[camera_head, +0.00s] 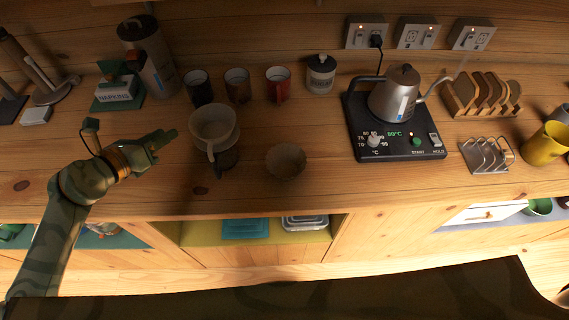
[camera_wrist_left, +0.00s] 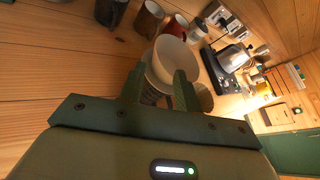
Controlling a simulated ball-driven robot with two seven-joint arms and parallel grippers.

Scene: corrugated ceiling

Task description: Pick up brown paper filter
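A round, shallow brown bowl-shaped piece that looks like the brown paper filter (camera_head: 285,161) lies on the wooden counter, right of the white dripper (camera_head: 214,124). The dripper sits on a dark glass vessel (camera_head: 226,158). My left gripper (camera_head: 168,137) is left of the dripper, apart from it, pointing right. In the left wrist view my left gripper (camera_wrist_left: 159,80) has its two green fingers apart with nothing held. The dripper (camera_wrist_left: 172,58) shows beyond the fingers, and the filter (camera_wrist_left: 205,97) is partly hidden behind the right finger. My right gripper is not in view.
Several cups (camera_head: 237,85) and a lidded jar (camera_head: 320,73) stand behind. A kettle (camera_head: 396,96) sits on a black heating base (camera_head: 391,138) at right. A wooden rack (camera_head: 465,98), a wire rack (camera_head: 486,156) and a yellow mug (camera_head: 545,145) are farther right. Counter around the filter is clear.

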